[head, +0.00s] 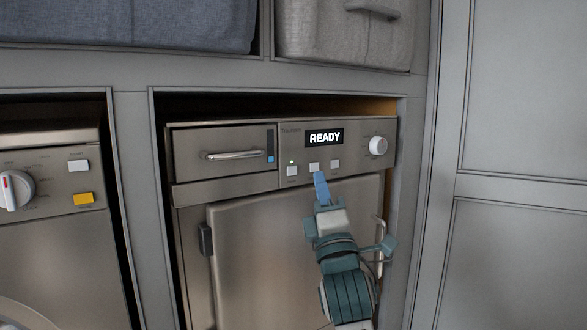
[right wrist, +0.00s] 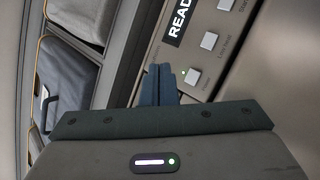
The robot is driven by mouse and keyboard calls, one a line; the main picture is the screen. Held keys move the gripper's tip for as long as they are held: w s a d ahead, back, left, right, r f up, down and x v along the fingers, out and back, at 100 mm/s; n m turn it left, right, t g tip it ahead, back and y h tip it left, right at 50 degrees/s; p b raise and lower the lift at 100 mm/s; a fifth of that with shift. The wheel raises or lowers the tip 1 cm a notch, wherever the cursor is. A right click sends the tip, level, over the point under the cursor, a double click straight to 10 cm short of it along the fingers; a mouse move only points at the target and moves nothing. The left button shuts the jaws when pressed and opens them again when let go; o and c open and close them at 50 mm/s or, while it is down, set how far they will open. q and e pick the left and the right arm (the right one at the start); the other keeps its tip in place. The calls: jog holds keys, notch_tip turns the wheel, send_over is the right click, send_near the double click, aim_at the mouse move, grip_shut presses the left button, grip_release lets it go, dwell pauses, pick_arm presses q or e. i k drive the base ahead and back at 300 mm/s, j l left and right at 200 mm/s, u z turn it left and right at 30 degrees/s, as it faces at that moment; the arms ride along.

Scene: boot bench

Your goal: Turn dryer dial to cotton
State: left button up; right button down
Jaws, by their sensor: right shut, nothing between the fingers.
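The dryer (head: 225,200) is the steel machine with a lit display (head: 323,138) reading READY; the display also shows cut off in the right wrist view (right wrist: 180,22). Its round white dial (head: 378,146) is at the right end of the panel, outside the right wrist view. The dial's setting is too small to read. My right gripper (head: 321,180) is shut and empty, its blue fingertips just below the middle button of the panel in the head view. In the right wrist view the fingers (right wrist: 165,85) point towards the panel's buttons. My left gripper is not in view.
Several white buttons (head: 314,167) sit below the display, with a green light by the left one. A drawer (head: 225,150) with a handle is left of the panel. Another machine with a knob (head: 14,190) stands at left. A grey cabinet frame (head: 415,200) borders the dryer's right side.

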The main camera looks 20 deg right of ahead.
aim_at(378, 145)
jog(key=z, duration=1.3)
